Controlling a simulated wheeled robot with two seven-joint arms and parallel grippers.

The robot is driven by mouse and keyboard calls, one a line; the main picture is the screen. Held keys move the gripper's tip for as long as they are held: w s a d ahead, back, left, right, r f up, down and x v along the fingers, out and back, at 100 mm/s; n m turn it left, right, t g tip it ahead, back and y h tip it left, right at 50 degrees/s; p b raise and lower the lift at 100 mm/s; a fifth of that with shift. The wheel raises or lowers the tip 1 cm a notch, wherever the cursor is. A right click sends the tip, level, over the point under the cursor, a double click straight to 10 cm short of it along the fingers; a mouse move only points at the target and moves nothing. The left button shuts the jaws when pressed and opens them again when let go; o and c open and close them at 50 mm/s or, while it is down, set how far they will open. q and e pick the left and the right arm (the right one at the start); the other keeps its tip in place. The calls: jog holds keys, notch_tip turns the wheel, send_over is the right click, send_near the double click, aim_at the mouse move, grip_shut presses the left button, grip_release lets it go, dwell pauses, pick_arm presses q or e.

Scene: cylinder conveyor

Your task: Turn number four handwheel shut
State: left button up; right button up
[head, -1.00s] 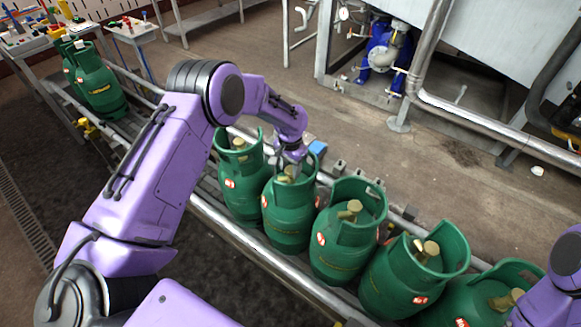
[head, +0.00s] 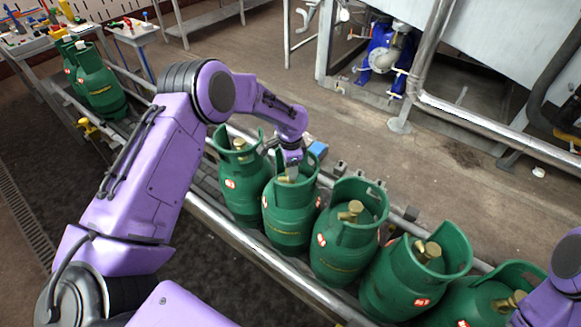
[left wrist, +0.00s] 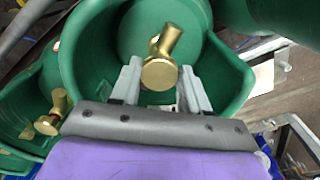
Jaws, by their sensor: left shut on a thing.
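A row of green gas cylinders stands on the conveyor, each with a brass valve inside an open collar. My left gripper (head: 290,174) reaches down into the collar of one cylinder (head: 289,222), the second from the left in the near group. In the left wrist view, my left gripper (left wrist: 160,88) has its two grey fingers on either side of that cylinder's brass handwheel (left wrist: 160,73) and is shut on it. The valve body (left wrist: 168,41) extends beyond it. The cylinders carry red-and-white labels, but I cannot read the numbers. My right gripper is out of frame.
Neighbouring cylinders stand close on both sides, at the left (head: 240,185) and right (head: 346,235). The raised collar (left wrist: 225,75) surrounds my fingers closely. A metal rail (head: 255,248) runs along the conveyor's near side. A blue pump (head: 385,55) stands beyond, across open floor.

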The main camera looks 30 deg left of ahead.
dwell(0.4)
pick_arm(q)
jog(key=o, duration=1.1)
jog(key=shift+c, duration=0.2)
notch_tip(320, 180, up, 11)
jog(key=b, duration=0.1)
jog(key=shift+f+b, duration=0.2)
jog(key=shift+b, duration=0.2)
